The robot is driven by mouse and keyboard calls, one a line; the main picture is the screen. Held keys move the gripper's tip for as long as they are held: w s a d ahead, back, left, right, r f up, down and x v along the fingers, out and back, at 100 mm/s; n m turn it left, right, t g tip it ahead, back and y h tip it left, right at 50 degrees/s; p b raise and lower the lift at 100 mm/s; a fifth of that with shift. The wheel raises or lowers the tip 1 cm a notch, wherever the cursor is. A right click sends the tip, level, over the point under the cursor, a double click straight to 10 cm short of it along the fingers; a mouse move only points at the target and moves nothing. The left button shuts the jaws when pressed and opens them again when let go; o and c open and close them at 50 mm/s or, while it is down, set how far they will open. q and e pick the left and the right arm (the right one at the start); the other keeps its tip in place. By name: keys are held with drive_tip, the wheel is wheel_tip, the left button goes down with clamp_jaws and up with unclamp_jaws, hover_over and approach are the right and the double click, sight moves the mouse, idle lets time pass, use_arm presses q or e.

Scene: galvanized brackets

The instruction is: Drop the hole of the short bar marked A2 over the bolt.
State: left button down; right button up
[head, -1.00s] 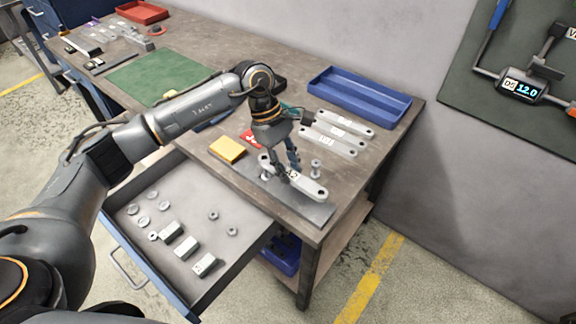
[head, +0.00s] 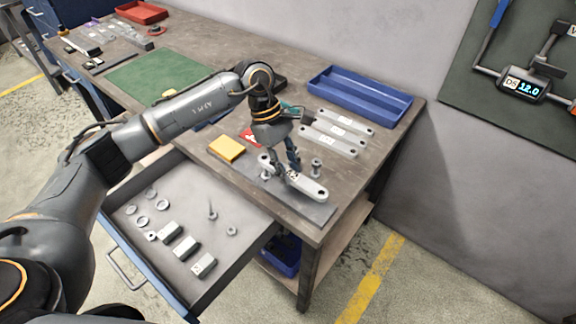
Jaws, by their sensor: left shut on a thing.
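My left gripper (head: 287,171) is shut on a short, pale grey bar (head: 308,186) with rounded ends and a hole near its right end. A small dark mark shows on the bar beside the fingers, too small to read. The bar lies at a slant over a dark grey plate (head: 313,211) at the bench's front corner. One upright bolt (head: 316,167) stands just behind the bar, apart from its right end in the picture. Another bolt-like part (head: 265,173) shows by the bar's left end, partly hidden. I cannot tell whether the bar touches it. My right gripper is not in view.
Several pale labelled bars (head: 330,145) lie behind, before a blue tray (head: 362,94). A yellow block (head: 226,149) is left of the plate. An open drawer (head: 186,270) with rings and blocks juts out below. A green mat (head: 158,78) lies farther left.

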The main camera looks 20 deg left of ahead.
sight(288, 189)
use_arm(q)
drive_tip(key=shift+f+b, duration=2.3)
drive_tip(key=shift+f, duration=0.25)
drive_tip(key=c, duration=0.9)
unclamp_jaws()
drive_tip(key=shift+c, duration=0.2)
drive_tip(key=v, duration=1.2)
drive_tip(key=shift+s+f, duration=0.1)
